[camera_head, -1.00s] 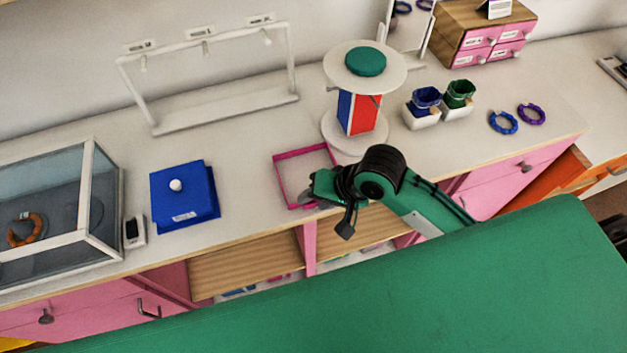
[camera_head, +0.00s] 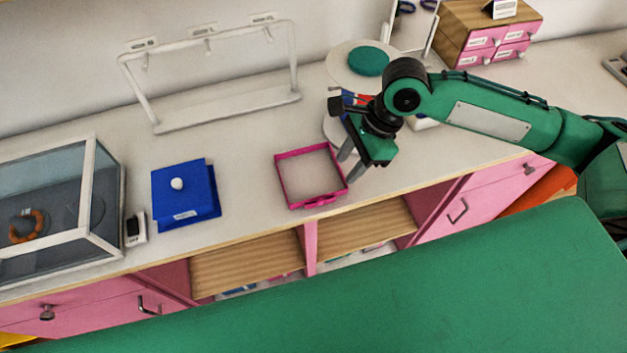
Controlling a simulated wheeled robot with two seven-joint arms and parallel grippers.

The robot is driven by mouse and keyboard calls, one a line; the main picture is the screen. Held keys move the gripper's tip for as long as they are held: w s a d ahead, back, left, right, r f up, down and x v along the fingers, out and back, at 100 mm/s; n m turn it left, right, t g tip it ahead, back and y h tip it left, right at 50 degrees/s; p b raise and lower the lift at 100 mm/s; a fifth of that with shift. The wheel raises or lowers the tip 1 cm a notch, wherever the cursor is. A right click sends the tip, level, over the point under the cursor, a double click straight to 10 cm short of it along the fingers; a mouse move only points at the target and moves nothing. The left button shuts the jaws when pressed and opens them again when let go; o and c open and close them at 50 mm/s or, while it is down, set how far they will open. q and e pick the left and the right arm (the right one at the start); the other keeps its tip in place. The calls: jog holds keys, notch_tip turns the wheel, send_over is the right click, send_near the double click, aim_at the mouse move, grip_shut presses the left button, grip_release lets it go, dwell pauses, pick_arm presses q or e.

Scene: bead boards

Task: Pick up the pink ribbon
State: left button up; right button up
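I cannot make out a pink ribbon for certain. A pink square-rimmed tray (camera_head: 287,189) lies on the white counter near its front edge, and its inside looks empty. Small pinkish items (camera_head: 281,275) show in the open shelf under the counter, too small to tell what they are. My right gripper (camera_head: 350,162) points down at the tray's right side, its two grey fingers apart with nothing seen between them. I cannot tell whether it touches the tray. My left gripper is out of view.
A blue box with a white knob (camera_head: 178,207) and a glass case (camera_head: 88,200) stand to the left. A white rack (camera_head: 220,115) stands behind. The counter between rack and tray is clear.

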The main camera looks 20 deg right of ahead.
send_over(320, 199)
jog(key=d, duration=0.3)
jog(key=f, duration=0.7)
jog(key=shift+s+a+p, duration=0.15)
jog(key=shift+s+p, duration=0.15)
jog(key=shift+p, duration=0.1)
jog(key=x, duration=0.1)
jog(key=p+x, duration=0.1)
jog(key=x, duration=0.2)
jog(key=shift+w+a+f, duration=0.1)
jog(key=shift+w, duration=0.3)
jog(key=shift+a+f, duration=0.15)
jog(key=shift+f, duration=0.4)
grip_shut()
